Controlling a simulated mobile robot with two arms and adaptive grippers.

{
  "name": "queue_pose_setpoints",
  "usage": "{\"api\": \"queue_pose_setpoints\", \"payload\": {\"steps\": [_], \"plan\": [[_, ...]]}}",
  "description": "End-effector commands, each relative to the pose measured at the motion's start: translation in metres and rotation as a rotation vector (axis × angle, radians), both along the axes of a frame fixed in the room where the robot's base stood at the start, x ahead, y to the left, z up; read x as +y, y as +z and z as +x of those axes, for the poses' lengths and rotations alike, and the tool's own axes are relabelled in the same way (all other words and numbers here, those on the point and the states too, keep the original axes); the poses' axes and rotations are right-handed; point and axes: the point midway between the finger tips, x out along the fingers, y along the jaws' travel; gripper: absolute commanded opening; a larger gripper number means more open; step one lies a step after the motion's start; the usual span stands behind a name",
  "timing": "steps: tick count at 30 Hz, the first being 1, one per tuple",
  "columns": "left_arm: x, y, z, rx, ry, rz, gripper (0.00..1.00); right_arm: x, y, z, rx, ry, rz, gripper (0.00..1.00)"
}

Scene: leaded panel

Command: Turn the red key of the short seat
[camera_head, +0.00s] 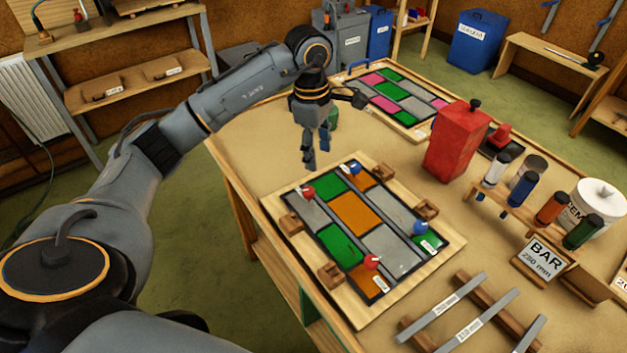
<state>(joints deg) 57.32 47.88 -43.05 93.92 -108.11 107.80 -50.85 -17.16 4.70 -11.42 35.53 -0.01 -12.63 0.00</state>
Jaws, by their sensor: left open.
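The leaded panel (348,222) lies on a light wooden board on the bench, with grey, green and orange panes in dark leading. One red key (308,193) stands at its far left corner; another red key (372,262) stands at its near end. A blue key (354,168) is at the far edge and another blue key (419,227) at the right. Small white labels lie by the keys, too small to read, so I cannot tell which seat is the short one. My left gripper (315,158) points down, open and empty, above and beyond the far-left red key. My right gripper is out of view.
Brown wooden blocks (331,273) edge the board. A second coloured panel (398,100) lies farther back. A red can (457,142) and a rack of coloured bottles (525,190) stand right. Metal bars (470,330) rest on wooden supports in front. Bare bench lies left of the board.

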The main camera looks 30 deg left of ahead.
Motion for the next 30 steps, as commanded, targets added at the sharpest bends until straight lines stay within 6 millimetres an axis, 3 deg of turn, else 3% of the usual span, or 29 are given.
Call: {"api": "queue_pose_setpoints", "payload": {"steps": [3, 7, 21, 30], "plan": [[0.021, 0.006, -0.003, 0.021, 0.013, 0.071, 0.52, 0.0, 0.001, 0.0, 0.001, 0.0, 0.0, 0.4], [0.025, -0.004, -0.004, 0.03, 0.015, 0.084, 0.52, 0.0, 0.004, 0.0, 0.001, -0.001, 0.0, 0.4], [0.023, -0.097, -0.005, 0.03, 0.013, 0.078, 0.52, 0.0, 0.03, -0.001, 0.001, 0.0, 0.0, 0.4], [0.023, -0.128, -0.004, 0.026, 0.014, 0.078, 0.52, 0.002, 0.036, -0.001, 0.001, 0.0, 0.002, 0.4]]}}
